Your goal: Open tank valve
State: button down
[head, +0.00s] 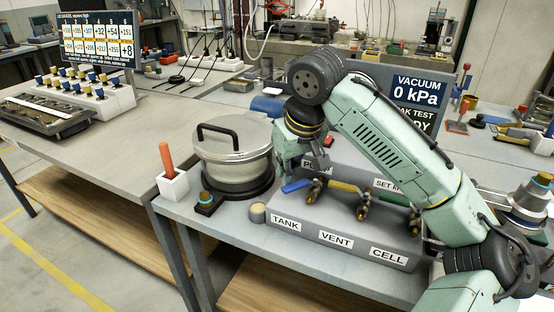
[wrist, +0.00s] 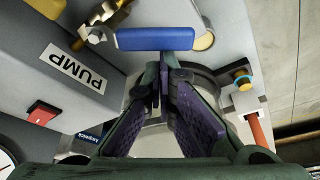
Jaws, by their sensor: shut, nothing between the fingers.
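The tank valve has a blue lever handle (head: 297,186) on the grey valve block, above the TANK label (head: 285,224). The blue handle also shows in the wrist view (wrist: 155,38), lying crosswise just beyond my fingertips. My gripper (head: 318,162) is shut and empty, close behind the blue handle in the head view. In the wrist view my gripper's fingers (wrist: 163,66) meet at their tips. Whether the tips touch the handle cannot be told. The brass valve body is partly hidden.
The yellow VENT handle (head: 343,187) and green CELL handle (head: 394,200) sit to the right. A lidded steel tank (head: 231,170) stands left of the block, near a white box (head: 172,186) holding an orange-handled tool. The screen (head: 413,95) reads vacuum 0 kPa.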

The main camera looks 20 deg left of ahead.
aim_at(292, 186)
jog(key=shift+s+d+r+p, duration=0.1)
jog(key=shift+s+d+p, duration=0.1)
jog(key=shift+s+p, duration=0.25)
jog(key=shift+s+d+r+n+g, duration=0.1)
jog(key=shift+s+d+n+g, duration=0.2)
jog(key=shift+s+n, duration=0.4)
jog(key=shift+s+d+p, duration=0.25)
jog(key=shift+d+p, duration=0.25)
jog(key=shift+p, duration=0.25)
jog(key=shift+d, duration=0.1)
